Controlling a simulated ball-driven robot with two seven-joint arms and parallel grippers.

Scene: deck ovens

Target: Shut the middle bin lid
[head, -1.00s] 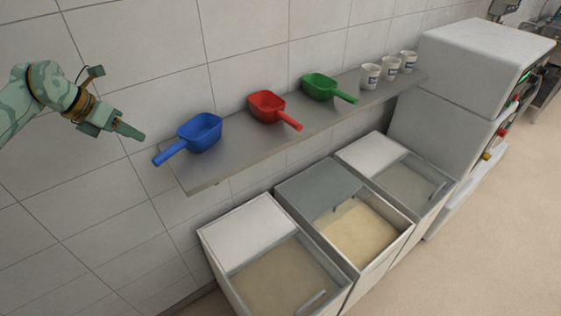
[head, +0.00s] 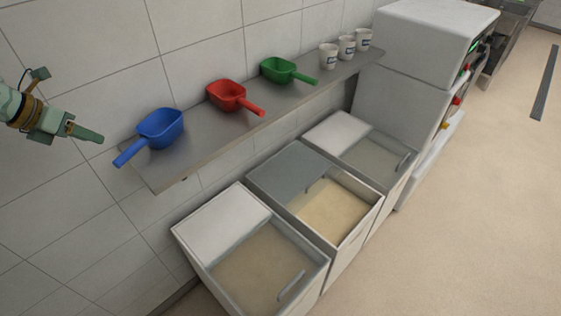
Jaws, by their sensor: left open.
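Three bins stand in a row below the shelf. The middle bin (head: 338,259) has its grey see-through lid (head: 291,170) slid back over its rear top. Its front opening is uncovered and pale flour (head: 332,209) shows in it. The lid's small handle is at its front edge, near the middle of the bin. My left gripper (head: 88,134) is at the far left, left of the blue scoop and well away from the lid. It is open and empty, seen from the side. My right gripper is out of view.
A shelf (head: 200,155) above the bins carries a blue scoop (head: 160,128), a red scoop (head: 228,95), a green scoop (head: 279,70) and three cups. The left bin (head: 196,247) and right bin (head: 400,188) have see-through lids forward. A white machine (head: 405,95) stands beyond.

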